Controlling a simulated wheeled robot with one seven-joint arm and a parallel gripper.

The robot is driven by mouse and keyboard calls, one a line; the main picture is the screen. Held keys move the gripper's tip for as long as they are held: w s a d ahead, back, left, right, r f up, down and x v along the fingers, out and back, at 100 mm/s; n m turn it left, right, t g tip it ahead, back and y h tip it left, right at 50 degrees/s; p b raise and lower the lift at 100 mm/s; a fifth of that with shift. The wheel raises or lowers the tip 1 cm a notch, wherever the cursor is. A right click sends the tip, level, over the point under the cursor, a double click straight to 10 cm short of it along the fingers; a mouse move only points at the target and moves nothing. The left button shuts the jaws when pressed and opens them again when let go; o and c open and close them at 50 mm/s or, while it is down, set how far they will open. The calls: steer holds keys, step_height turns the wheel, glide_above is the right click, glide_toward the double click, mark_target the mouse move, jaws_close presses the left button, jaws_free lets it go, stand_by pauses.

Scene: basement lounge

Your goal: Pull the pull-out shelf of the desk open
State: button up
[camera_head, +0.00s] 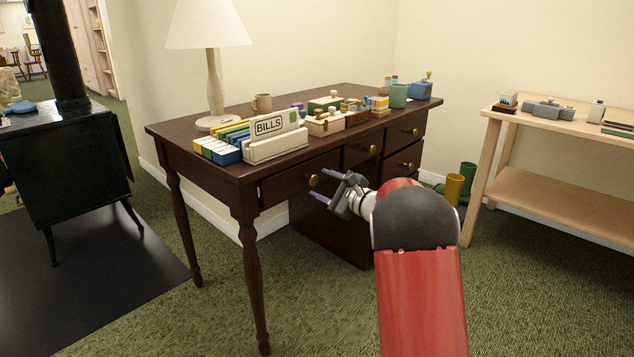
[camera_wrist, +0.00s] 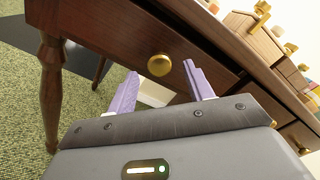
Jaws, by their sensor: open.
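The dark brown wooden desk (camera_head: 200,150) stands in the middle of the head view. The front panel (camera_head: 285,187) under its left part bears a round brass knob (camera_head: 313,181) and looks flush with the desk's frame. I take this panel to be the pull-out shelf; it also shows in the wrist view (camera_wrist: 200,58). My gripper (camera_head: 320,187) is open and empty, with its purple fingers pointing at this panel. In the wrist view the knob (camera_wrist: 158,66) appears between the two fingertips. I cannot tell how far it is from them.
Other drawers (camera_head: 404,130) with brass knobs are on the desk's right. A lamp (camera_head: 212,60), a BILLS file box (camera_head: 275,142) and small items stand on top. A black stove (camera_head: 65,165) is at left, a light wood table (camera_head: 560,120) at right. Green carpet (camera_head: 320,300) lies clear in front.

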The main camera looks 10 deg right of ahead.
steer(key=shift+x, duration=1.45)
jaws_close()
